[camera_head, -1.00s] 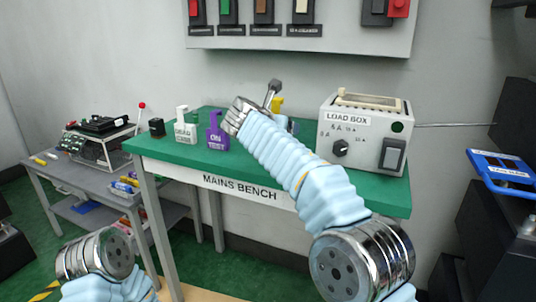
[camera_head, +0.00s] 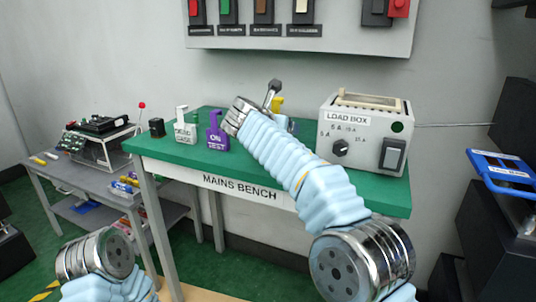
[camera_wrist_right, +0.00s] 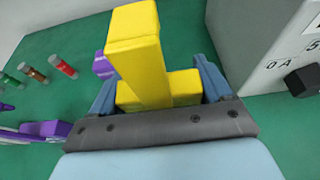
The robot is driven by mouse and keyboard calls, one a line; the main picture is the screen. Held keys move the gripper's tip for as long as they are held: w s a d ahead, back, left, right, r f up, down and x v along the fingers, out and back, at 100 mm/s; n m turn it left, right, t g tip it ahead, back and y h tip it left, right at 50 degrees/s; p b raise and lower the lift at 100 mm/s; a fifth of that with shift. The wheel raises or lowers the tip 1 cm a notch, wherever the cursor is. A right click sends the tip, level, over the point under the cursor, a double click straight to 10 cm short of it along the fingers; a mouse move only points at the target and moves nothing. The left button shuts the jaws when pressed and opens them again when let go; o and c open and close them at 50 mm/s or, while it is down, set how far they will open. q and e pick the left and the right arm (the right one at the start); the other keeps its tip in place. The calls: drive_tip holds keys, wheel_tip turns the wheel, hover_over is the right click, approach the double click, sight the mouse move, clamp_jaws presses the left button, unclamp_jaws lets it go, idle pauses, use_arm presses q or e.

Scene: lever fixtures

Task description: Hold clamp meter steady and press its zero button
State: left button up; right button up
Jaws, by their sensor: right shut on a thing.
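A yellow block-shaped thing (camera_wrist_right: 140,55) with a tall upright post stands between the blue fingers of my right gripper (camera_wrist_right: 158,85) in the right wrist view. The fingers are shut on its lower part. In the head view only a bit of yellow (camera_head: 278,103) shows behind my right wrist, and my right fingers are mostly hidden there. I cannot tell whether this yellow thing is the clamp meter, and no zero button can be made out. My left gripper is out of view; only part of my left arm shows at the lower left.
The load box (camera_head: 367,135) stands close on the right of the green bench (camera_head: 170,150). A white tag block (camera_head: 185,130) and a purple tag block (camera_head: 217,137) stand left of my right wrist. Small coloured cylinders (camera_wrist_right: 63,67) lie on the green top. A grey side table (camera_head: 60,175) stands left.

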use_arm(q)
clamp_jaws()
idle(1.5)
